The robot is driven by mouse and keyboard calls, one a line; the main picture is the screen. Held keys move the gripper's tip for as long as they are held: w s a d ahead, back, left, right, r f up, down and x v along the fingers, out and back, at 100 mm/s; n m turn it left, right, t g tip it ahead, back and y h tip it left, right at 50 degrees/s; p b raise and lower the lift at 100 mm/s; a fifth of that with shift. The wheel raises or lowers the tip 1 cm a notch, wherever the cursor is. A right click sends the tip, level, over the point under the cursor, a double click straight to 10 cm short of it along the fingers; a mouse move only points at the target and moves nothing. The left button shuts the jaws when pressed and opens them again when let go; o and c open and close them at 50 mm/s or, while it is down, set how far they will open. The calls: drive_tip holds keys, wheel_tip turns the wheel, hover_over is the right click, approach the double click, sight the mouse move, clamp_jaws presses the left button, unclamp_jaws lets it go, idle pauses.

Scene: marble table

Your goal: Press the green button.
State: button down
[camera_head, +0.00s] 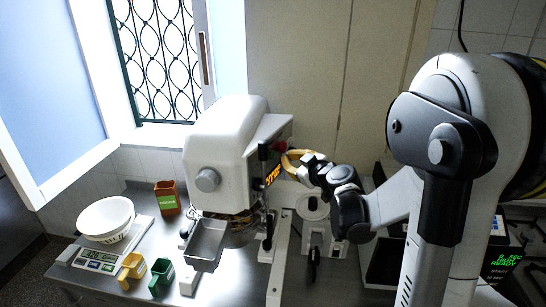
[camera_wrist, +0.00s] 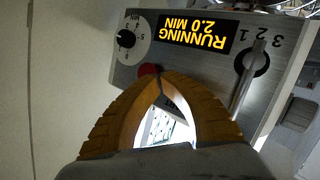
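The white machine (camera_head: 222,150) stands on the table in the head view, its control panel turned to the right. The wrist view shows the panel (camera_wrist: 200,75) close up, with a lit display (camera_wrist: 196,33) reading "RUNNING 2.0 MIN" upside down. A red button (camera_wrist: 148,70) shows partly behind my fingertips. I see no green button; my fingers cover part of the panel. My gripper (camera_wrist: 161,76) has yellow fingers whose tips meet, with nothing seen held, in front of the panel. Contact cannot be told. In the head view my gripper (camera_head: 290,158) is beside the panel.
The panel has a dial (camera_wrist: 126,40) and a selector knob (camera_wrist: 253,65). A metal tray (camera_head: 206,244) is at the machine's front. A white bowl (camera_head: 105,218) sits on a scale (camera_head: 99,257). Orange (camera_head: 167,198), yellow (camera_head: 133,268) and green (camera_head: 161,275) containers stand nearby.

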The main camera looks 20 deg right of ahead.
drive_tip(key=s+d, duration=0.2)
drive_tip(key=s, duration=0.1)
drive_tip(key=shift+w, duration=0.1)
idle(0.8)
drive_tip(key=s+a+f+m+g+y+b, duration=0.1)
drive_tip(key=s+a+f+g+b, duration=0.1)
drive_tip(key=s+a+f+b, duration=0.5)
drive_tip(key=s+a+f+m+g+y+b, duration=0.1)
drive_tip(key=s+a+f+g+b, duration=0.25)
drive_tip(key=a+f+b, duration=0.6)
drive_tip(key=s+a+f+m+g+h+b, duration=0.2)
drive_tip(key=s+a+f+m+b, duration=0.1)
drive_tip(key=s+f+b, duration=0.7)
drive_tip(key=s+f, duration=0.3)
drive_tip(key=s, duration=0.2)
drive_tip(key=shift+s+a+f+m+g+h+b, duration=0.3)
drive_tip(key=shift+s+a+f+g+b, duration=0.05)
drive_tip(key=shift+s+a+f+b, duration=0.05)
